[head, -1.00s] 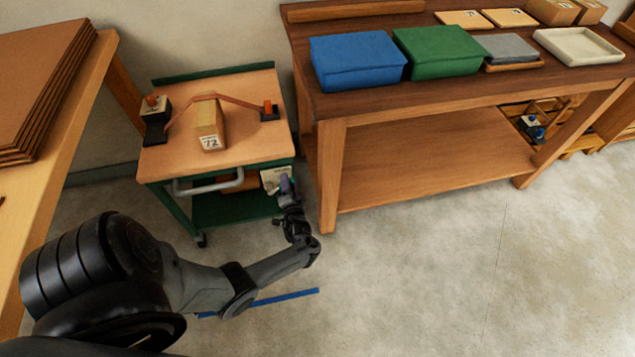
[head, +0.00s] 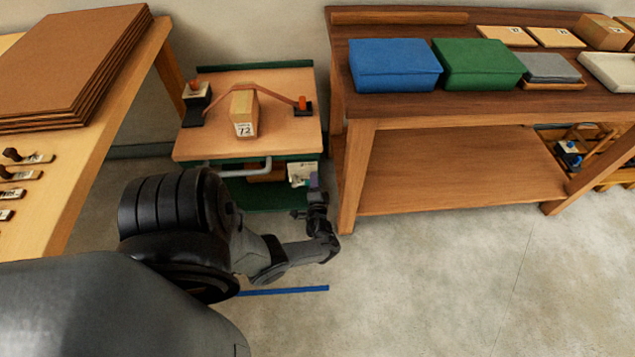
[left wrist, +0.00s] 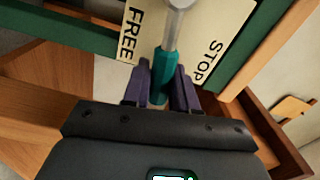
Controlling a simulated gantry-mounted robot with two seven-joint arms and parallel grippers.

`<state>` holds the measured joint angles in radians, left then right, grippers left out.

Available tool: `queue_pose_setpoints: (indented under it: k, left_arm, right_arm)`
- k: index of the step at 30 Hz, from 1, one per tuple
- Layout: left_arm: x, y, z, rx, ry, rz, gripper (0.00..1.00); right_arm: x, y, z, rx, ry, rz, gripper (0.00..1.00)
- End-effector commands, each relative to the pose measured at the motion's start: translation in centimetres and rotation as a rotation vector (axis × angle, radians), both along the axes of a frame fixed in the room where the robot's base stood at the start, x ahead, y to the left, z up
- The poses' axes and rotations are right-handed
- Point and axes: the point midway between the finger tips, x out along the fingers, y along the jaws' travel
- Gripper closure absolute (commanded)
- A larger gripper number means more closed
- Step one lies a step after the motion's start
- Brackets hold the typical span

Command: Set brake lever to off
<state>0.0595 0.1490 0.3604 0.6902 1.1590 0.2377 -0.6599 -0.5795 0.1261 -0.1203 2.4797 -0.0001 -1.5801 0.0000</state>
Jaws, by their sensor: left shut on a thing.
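The brake lever has a teal grip (left wrist: 165,68) and a grey metal end. It stands in front of a cream label plate (left wrist: 232,28) marked FREE on the left and STOP on the right in the left wrist view. The lever lies between the two words, nearer FREE at its grip. My left gripper (left wrist: 163,84) has its purple fingers shut around the teal grip. In the head view the left gripper (head: 316,182) is at the cart's front right corner, beside the plate (head: 301,173); the lever is too small to make out there. My right gripper is not in view.
The green-framed cart (head: 290,143) carries a cardboard box (head: 244,112) under a brown strap. A wooden workbench (head: 360,165) with blue and green boxes stands close on the right. A table with stacked brown sheets (head: 75,60) is left. Floor at front right is clear.

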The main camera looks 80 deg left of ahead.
Motion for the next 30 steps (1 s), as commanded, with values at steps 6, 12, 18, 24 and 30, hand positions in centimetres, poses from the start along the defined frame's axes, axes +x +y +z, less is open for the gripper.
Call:
queue_pose_setpoints:
  k: [6,12,18,24,30]
  left_arm:
    - [-0.1,-0.1,-0.3,-0.006,0.007,0.000,0.62]
    - [-0.1,-0.1,-0.2,-0.005,0.003,0.000,0.55]
    - [0.0,-0.3,-0.1,-0.004,0.002,0.000,0.55]
    - [-0.2,-2.2,0.0,-0.007,0.003,0.001,0.55]
    - [-0.5,-5.7,0.0,-0.008,0.003,0.000,0.55]
  right_arm:
    - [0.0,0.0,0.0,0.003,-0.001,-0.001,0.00]
    - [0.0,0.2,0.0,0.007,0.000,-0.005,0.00]
    - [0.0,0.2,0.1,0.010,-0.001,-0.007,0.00]
    - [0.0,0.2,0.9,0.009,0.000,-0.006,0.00]
    - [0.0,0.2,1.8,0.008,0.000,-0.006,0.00]
